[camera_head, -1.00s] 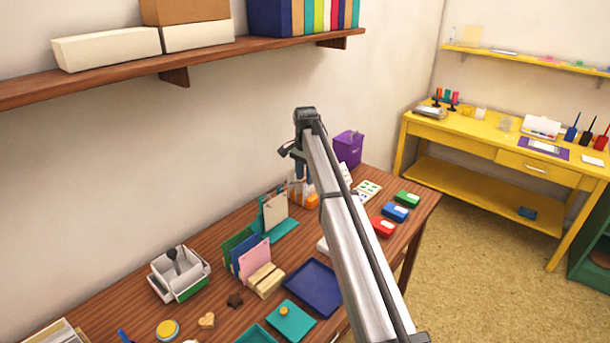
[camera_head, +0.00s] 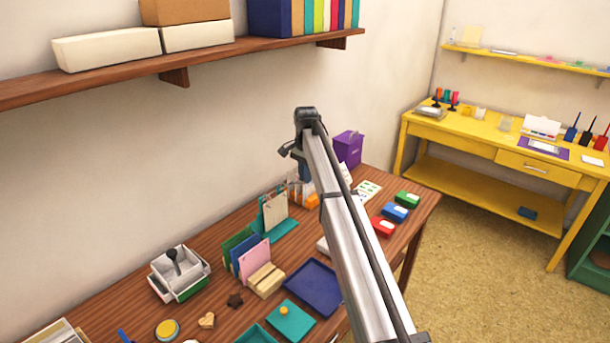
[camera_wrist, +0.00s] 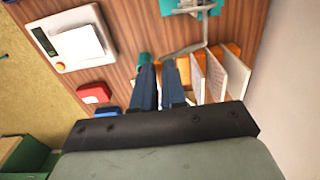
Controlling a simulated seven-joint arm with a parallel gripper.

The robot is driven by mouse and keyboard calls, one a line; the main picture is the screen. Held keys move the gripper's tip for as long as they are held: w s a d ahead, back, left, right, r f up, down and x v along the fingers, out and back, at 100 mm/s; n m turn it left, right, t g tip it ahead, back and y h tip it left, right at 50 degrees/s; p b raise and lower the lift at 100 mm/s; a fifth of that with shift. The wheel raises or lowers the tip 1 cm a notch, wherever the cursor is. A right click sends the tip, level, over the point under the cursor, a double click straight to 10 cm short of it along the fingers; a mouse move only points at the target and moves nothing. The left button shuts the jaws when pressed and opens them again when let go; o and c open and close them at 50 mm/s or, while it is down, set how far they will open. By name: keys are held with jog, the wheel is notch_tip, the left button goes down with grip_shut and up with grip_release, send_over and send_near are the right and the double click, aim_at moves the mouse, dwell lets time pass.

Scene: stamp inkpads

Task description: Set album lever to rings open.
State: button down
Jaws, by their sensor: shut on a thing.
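The album (camera_wrist: 236,72) stands on the brown table, its white pages upright above an orange base, at the right of my fingers in the wrist view. In the head view its orange and white parts (camera_head: 300,193) show partly behind my arm. My gripper (camera_wrist: 158,70) points down beside the album, its two dark blue fingers close together. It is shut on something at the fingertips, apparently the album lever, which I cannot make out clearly. A small teal cylinder (camera_wrist: 144,59) shows at the left fingertip. The rings' state is not readable.
A teal stand with a card (camera_head: 275,212) is left of the album. A purple bin (camera_head: 348,148) stands behind it. Red (camera_head: 383,227), blue (camera_head: 395,212) and green (camera_head: 407,199) inkpads lie to the right. The wall (camera_head: 240,130) is close behind.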

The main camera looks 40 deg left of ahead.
jog(key=shift+a, duration=0.35)
dwell(0.3)
jog(key=h, duration=0.1)
jog(key=a+r+h, duration=0.1)
jog(key=a+h, duration=0.1)
jog(key=h, duration=0.1)
jog(key=shift+a+r, duration=0.15)
jog(key=shift+r, duration=0.1)
jog(key=c, duration=1.2)
grip_release()
jog(key=shift+d, duration=0.2)
